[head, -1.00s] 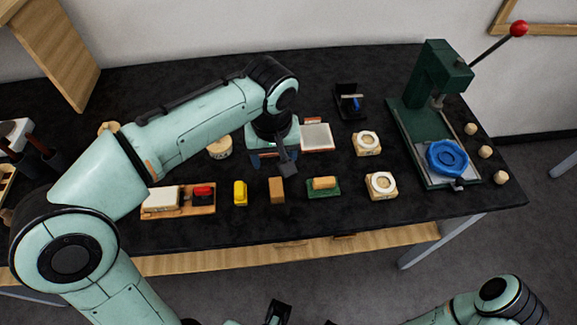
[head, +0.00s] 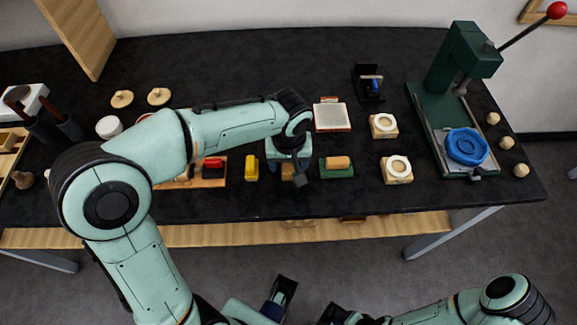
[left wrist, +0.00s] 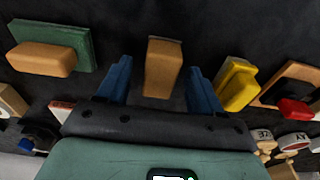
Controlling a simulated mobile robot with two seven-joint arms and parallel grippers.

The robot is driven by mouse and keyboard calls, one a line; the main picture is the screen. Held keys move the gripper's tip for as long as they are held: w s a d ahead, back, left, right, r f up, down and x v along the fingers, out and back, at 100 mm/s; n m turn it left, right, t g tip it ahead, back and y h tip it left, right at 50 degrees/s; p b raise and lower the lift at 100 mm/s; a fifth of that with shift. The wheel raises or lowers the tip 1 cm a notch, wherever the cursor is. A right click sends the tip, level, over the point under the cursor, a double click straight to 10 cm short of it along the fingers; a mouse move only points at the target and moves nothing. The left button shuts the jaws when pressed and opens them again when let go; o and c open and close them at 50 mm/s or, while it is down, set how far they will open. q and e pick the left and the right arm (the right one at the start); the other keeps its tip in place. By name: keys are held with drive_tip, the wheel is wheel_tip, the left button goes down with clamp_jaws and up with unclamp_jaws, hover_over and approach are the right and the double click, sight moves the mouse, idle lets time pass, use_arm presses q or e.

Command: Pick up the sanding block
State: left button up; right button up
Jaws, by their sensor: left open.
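A tan block (left wrist: 163,68), which looks like the sanding block, lies on the black bench. In the head view the tan block (head: 288,171) is mostly hidden under my left gripper (head: 292,178). In the left wrist view my left gripper (left wrist: 158,82) is open, with its two blue fingers on either side of the block. There is a gap between each finger and the block; the block is not gripped. Dark parts at the bottom of the head view may belong to my right gripper, but its jaws are not clear.
A yellow item (head: 252,168) and a green base with a tan piece (head: 338,162) flank the block closely. A wooden tray with a red-topped item (head: 213,170) lies further left. A green press (head: 440,100) stands at right. The bench's front edge is near.

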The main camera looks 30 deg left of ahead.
use_arm(q)
drive_tip(key=shift+f, duration=0.3)
drive_tip(key=c, duration=1)
drive_tip(key=shift+c, duration=0.2)
wheel_tip(320, 180, up, 20)
drive_tip(key=p, duration=0.4)
drive_tip(key=shift+o, duration=0.9)
drive_tip(key=shift+a, duration=0.1)
drive_tip(key=shift+c, duration=0.4)
